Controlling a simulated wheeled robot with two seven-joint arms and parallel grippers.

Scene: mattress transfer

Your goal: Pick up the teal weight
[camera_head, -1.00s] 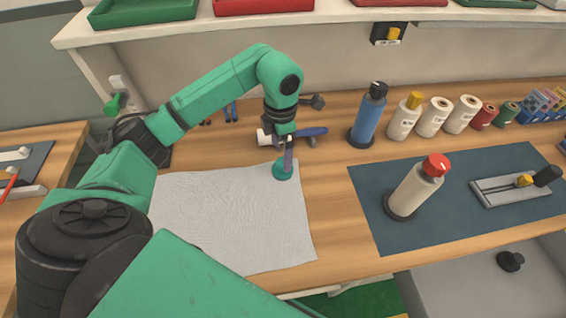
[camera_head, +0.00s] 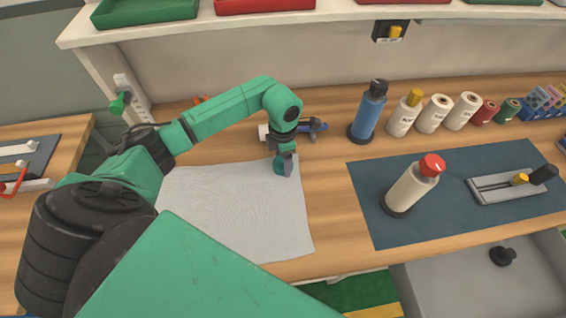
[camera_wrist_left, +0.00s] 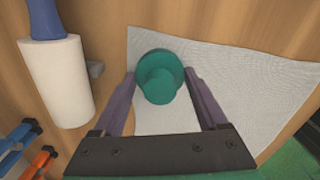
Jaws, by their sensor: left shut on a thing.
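The teal weight (camera_wrist_left: 157,88) has a round base and a knob, and in the left wrist view it stands between the two fingers of my left gripper (camera_wrist_left: 163,92). In the head view the left gripper (camera_head: 285,160) points down at the weight (camera_head: 279,167), over the far right part of the grey cloth (camera_head: 235,215). The gripper is shut on the weight, which is at or close to the cloth. The wrist covers part of the weight in the head view. My right gripper is not in view.
A blue-handled roller (camera_wrist_left: 60,80) lies left of the weight in the wrist view. A blue bottle (camera_head: 368,112) and a red-capped bottle (camera_head: 411,185) stand to the right. A dark mat (camera_head: 400,225) lies beside the cloth. Several spools stand at the back right.

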